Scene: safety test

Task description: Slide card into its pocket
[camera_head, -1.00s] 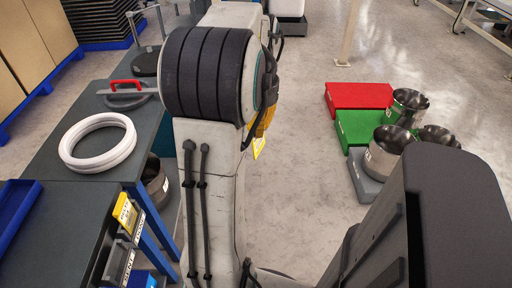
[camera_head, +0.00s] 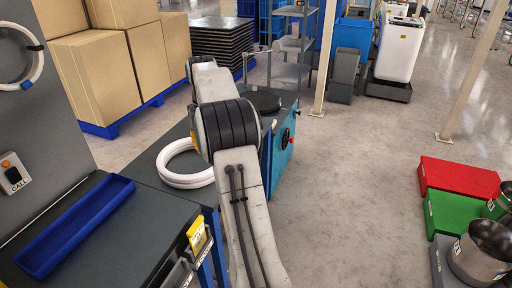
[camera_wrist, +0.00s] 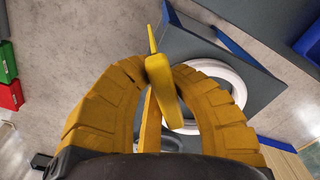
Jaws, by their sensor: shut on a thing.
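In the head view the arm reaches away from me and hides the gripper and held piece. A small labelled rack of pockets (camera_head: 178,276) hangs at the right edge of the near dark desk. A yellow card (camera_head: 196,235) stands in its far end. The pocket openings are too small to judge, and the arm stands just right of them.
White rings (camera_head: 180,178) lie on the farther table, beside my arm. A blue tray (camera_head: 75,228) lies on the near desk. Red (camera_head: 455,177) and green (camera_head: 452,213) boxes and metal pots (camera_head: 482,252) stand at the right. The floor in the middle is clear.

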